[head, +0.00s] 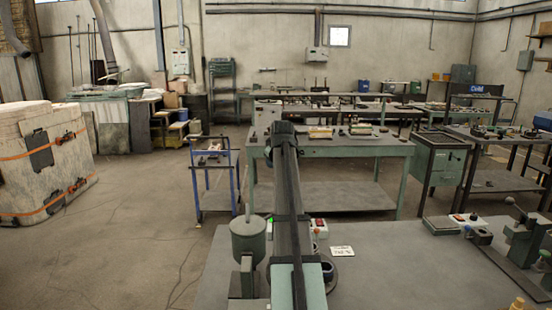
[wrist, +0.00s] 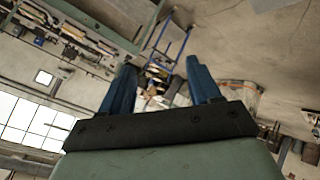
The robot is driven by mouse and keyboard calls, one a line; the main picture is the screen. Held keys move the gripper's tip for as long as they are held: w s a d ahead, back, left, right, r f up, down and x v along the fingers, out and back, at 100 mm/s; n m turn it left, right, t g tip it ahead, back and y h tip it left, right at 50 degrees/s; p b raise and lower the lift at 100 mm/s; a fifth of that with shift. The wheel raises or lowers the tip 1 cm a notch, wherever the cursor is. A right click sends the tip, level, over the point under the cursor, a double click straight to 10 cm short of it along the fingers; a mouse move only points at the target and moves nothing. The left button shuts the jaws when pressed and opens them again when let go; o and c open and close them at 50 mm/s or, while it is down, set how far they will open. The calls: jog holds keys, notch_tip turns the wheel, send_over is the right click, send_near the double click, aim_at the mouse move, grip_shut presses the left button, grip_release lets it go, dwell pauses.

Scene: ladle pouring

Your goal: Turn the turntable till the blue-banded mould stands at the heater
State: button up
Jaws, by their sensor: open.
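My gripper (wrist: 160,66) shows in the wrist view with two blue fingers spread apart and nothing between them. It is up in the air, with the workshop seen past it at a tilt. In the head view my arm fills the middle and hides part of the near table. I cannot make out the turntable, the blue-banded mould or the heater with certainty. A dark round part (head: 328,271) shows just right of my arm, partly hidden by it. A grey-green lidded pot (head: 248,241) stands left of my arm.
The near grey table (head: 400,275) is bare right of centre. A white card (head: 341,251) and a box with a red button (head: 319,228) lie close to my arm. A green clamp-like device (head: 527,240) stands at the right. An orange bottle (head: 517,303) is at the front edge.

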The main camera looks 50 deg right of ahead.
jog(key=s+d+r+m, duration=0.1)
jog(key=s+d+r, duration=0.25)
jog(key=s, duration=0.35)
jog(key=s+a+f+m+g, duration=0.15)
jog(key=s+a, duration=0.25)
jog(key=s, duration=0.4)
jog(key=s+a+f, duration=0.2)
jog(key=s+a, duration=0.1)
jog(key=s, duration=0.5)
jog(key=s+a+f+m+g+y, duration=0.1)
jog(key=s+a+f+m+y, duration=0.15)
jog(key=a, duration=0.35)
jog(key=s+a+f+m+g+y, duration=0.1)
jog(key=s+a+f+y, duration=0.1)
jog(key=s+a+f, duration=0.3)
jog(key=shift+h, duration=0.25)
jog(key=shift+w+a+x, duration=0.15)
jog(key=shift+w+x, duration=0.1)
jog(key=shift+x, duration=2)
jog(key=shift+w+a+x, duration=0.15)
jog(key=shift+w+x, duration=0.1)
jog(key=shift+x, duration=2)
jog(key=shift+w+a+x, duration=0.15)
jog(key=shift+w+x, duration=0.1)
jog(key=shift+x, duration=2.05)
jog(key=shift+r, duration=0.15)
grip_shut()
